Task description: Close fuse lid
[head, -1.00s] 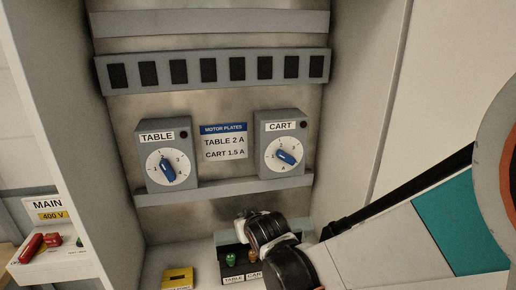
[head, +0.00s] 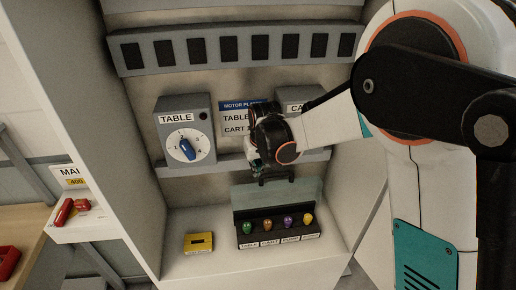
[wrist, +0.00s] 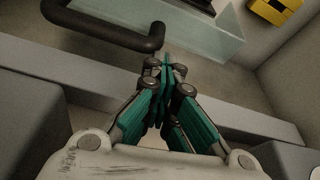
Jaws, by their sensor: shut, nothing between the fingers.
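The fuse box (head: 277,212) is a black holder on the cabinet floor with green, orange, purple and yellow fuses in a row. Its clear, greenish fuse lid (head: 303,191) stands raised behind the fuses, so they are uncovered. A black bar handle (head: 276,181) is on the lid's upper edge. My gripper (head: 257,167) is shut and empty, just above and left of the handle in the head view. In the wrist view, my fingertips (wrist: 164,66) are together beside the end of the handle (wrist: 100,32), near the lid (wrist: 205,45). Whether they touch it is unclear.
The TABLE dial box (head: 185,130) stands on a grey ledge at left. My arm partly covers the placard (head: 236,117) and CART box (head: 303,94). A yellow block (head: 199,242) lies left of the fuse box. Cabinet side walls bound the space.

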